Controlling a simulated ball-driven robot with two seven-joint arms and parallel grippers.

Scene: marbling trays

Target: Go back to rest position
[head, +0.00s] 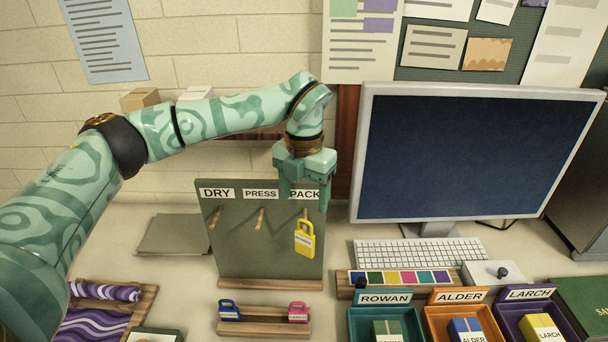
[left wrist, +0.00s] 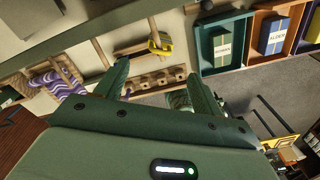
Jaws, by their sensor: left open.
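My left gripper (head: 304,198) is open in front of the top right of the green board (head: 240,245), near its PACK label (head: 305,194). It appears empty; its two spread fingers also show in the left wrist view (left wrist: 163,82). A yellow padlock (head: 305,242) hangs at the PACK peg, just below the gripper and apart from its fingers. It also shows in the left wrist view (left wrist: 162,46). The pegs under DRY (head: 216,194) and PRESS (head: 260,194) are bare. My right gripper is not in view.
A blue padlock (head: 230,311) and a pink padlock (head: 298,312) sit on a low wooden rack (head: 264,328). A monitor (head: 470,155) stands close right of the board. Rowan (head: 384,298), Alder (head: 459,295) and Larch (head: 529,293) trays lie at front right.

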